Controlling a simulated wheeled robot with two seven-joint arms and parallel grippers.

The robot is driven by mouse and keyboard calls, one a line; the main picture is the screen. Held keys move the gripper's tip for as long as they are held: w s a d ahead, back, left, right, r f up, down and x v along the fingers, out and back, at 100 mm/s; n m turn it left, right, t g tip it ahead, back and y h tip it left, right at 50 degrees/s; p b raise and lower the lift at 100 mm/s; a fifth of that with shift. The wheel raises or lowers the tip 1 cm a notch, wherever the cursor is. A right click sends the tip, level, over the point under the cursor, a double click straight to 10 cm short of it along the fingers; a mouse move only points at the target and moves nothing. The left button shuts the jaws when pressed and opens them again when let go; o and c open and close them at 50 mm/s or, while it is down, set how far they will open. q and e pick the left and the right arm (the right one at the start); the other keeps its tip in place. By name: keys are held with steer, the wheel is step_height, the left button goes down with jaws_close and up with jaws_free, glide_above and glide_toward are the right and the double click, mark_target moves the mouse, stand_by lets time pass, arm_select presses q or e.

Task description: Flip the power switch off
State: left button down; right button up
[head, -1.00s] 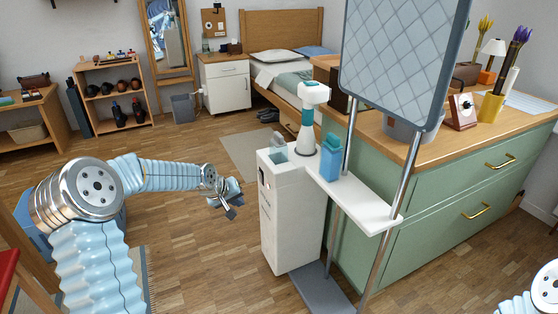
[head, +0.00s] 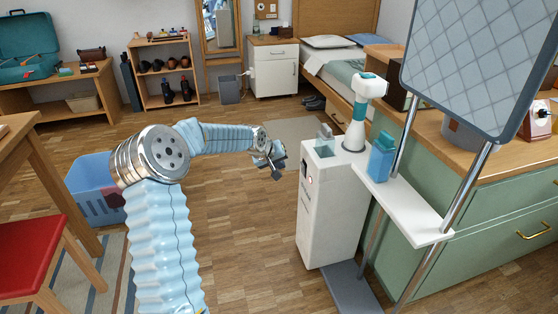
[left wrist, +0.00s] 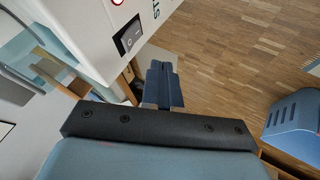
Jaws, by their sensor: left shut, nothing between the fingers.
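The power switch (left wrist: 130,35) is a dark rocker on the white face of a tall white unit (head: 325,215). In the left wrist view it shows large, with a marked rocker face; which side is pressed I cannot tell for sure. In the head view the switch (head: 309,180) is a tiny dark spot on the unit's left face. My left gripper (head: 277,158) is shut and empty, left of the unit's upper part and apart from it. Its closed fingers (left wrist: 162,75) show right of and below the switch in the left wrist view. My right gripper is out of view.
A white side shelf (head: 410,208) holds a blue bottle (head: 381,158); a teal-and-white device (head: 358,115) stands on the unit. A quilted panel (head: 475,60) on metal poles stands to the right. A blue crate (head: 92,178) and red chair (head: 28,255) are left. Open floor lies between.

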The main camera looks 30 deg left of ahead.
mark_target(302, 167)
arm_select(q)
steer(key=w+d+f, duration=0.2)
steer(key=w+f, duration=0.2)
steer(key=w, duration=0.2)
steer(key=shift+w+d+p, duration=0.25)
steer(key=shift+d+p, duration=0.1)
steer(key=shift+p, duration=0.05)
steer(key=shift+w+d+r, duration=0.2)
steer(key=shift+w+d, duration=0.05)
steer(key=shift+w, duration=0.05)
steer(key=shift+r, duration=0.1)
